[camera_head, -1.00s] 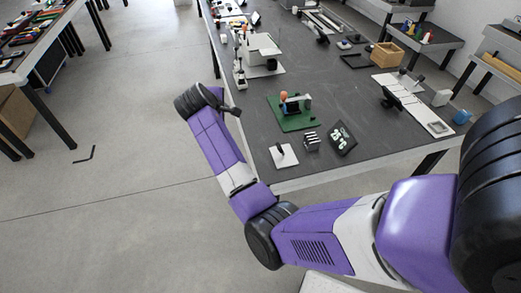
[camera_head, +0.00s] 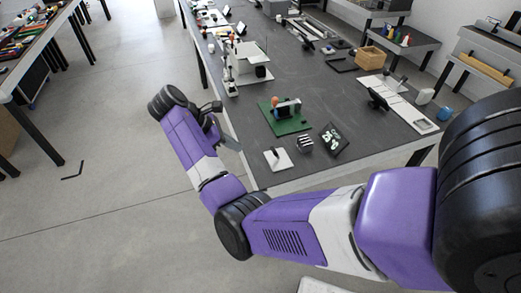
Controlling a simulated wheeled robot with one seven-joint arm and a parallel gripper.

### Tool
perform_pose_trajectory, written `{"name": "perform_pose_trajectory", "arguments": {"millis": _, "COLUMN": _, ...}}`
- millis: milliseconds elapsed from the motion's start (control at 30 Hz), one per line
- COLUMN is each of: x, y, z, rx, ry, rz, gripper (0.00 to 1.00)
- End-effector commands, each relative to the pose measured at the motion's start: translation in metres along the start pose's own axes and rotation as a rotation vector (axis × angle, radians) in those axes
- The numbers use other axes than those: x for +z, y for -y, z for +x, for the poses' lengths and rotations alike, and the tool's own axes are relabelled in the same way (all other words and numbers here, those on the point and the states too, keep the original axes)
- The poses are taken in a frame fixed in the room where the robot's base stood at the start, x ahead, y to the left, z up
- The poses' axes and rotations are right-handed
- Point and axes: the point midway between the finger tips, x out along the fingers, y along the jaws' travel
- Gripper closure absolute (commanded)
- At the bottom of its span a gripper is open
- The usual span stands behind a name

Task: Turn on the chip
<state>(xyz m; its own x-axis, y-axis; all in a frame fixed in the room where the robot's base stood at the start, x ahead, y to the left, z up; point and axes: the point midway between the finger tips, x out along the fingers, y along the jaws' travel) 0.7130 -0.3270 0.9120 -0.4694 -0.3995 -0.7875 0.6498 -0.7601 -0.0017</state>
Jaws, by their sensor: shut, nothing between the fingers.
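A green board (camera_head: 292,124) lies on the dark table, with a grey-blue block (camera_head: 288,107) and an orange round-topped part (camera_head: 275,101) on it. It looks like the chip's board, but I cannot make out a switch or whether anything on it is on. My gripper (camera_head: 217,107) is small and dark at the end of the purple arm, by the table's left edge. It is left of the green board and apart from it. It looks shut and empty; its fingertips are hard to make out.
Near the table's front corner are a white plate with an upright part (camera_head: 277,159), a small striped block (camera_head: 305,144) and a black panel with pale shapes (camera_head: 334,140). A white stand (camera_head: 250,66) is farther back. A white strip with a dark screen (camera_head: 400,102) is to the right.

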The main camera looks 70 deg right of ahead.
Motion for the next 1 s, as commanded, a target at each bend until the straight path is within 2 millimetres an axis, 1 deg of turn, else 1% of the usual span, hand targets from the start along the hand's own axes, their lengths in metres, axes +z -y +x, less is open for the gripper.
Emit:
{"name": "perform_pose_trajectory", "arguments": {"millis": 133, "x": 0.0, "y": 0.0, "z": 0.012, "rx": -0.001, "ry": 0.002, "rz": 0.001, "gripper": 1.0}}
{"name": "perform_pose_trajectory", "arguments": {"millis": 267, "x": 0.0, "y": 0.001, "z": 0.032, "rx": -0.002, "ry": 0.002, "rz": 0.002, "gripper": 1.0}}
{"name": "perform_pose_trajectory", "arguments": {"millis": 633, "x": 0.0, "y": 0.001, "z": 0.103, "rx": -0.002, "ry": 0.0, "rz": 0.0, "gripper": 1.0}}
{"name": "perform_pose_trajectory", "arguments": {"millis": 700, "x": 0.014, "y": 0.0, "z": 0.102, "rx": 0.0, "ry": -0.001, "rz": 0.006, "gripper": 1.0}}
{"name": "perform_pose_trajectory", "arguments": {"millis": 800, "x": 0.026, "y": 0.0, "z": 0.105, "rx": 0.001, "ry": 0.0, "rz": 0.004, "gripper": 1.0}}
{"name": "perform_pose_trajectory", "arguments": {"millis": 900, "x": 0.034, "y": 0.0, "z": 0.107, "rx": 0.001, "ry": -0.001, "rz": 0.003, "gripper": 1.0}}
{"name": "perform_pose_trajectory", "arguments": {"millis": 1000, "x": 0.038, "y": 0.0, "z": 0.109, "rx": 0.001, "ry": 0.0, "rz": 0.003, "gripper": 1.0}}
